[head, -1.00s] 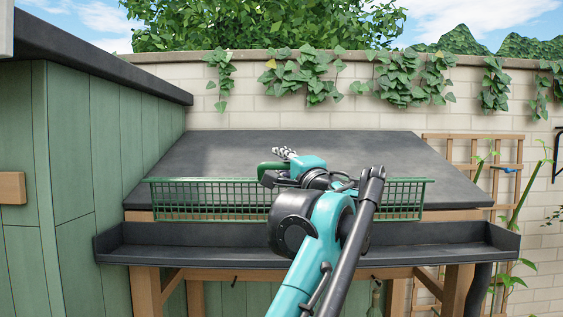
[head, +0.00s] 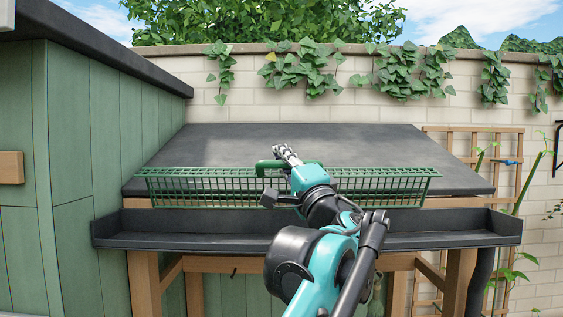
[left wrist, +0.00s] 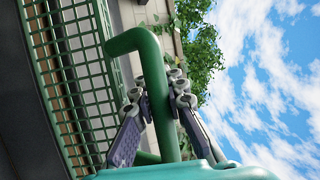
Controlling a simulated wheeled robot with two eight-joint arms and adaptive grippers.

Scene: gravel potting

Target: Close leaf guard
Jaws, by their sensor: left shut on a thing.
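The leaf guard (head: 395,185) is a long green mesh panel, raised and leaning above the dark gutter (head: 440,228) at the front of the sloped roof (head: 400,150). A green bar handle (head: 264,167) sits near its middle. My left gripper (head: 284,164) is at that handle. In the left wrist view, the two fingers of the gripper (left wrist: 160,105) are shut on the handle (left wrist: 135,40), one on each side, with the mesh (left wrist: 70,80) to the left. My left arm hides part of the guard and gutter. My right gripper is not in view.
A green shed wall (head: 90,180) with a dark roof edge stands close on the left. A pale brick wall with ivy (head: 405,75) runs behind. A wooden trellis (head: 505,180) stands at the right. Wooden posts (head: 145,285) support the gutter.

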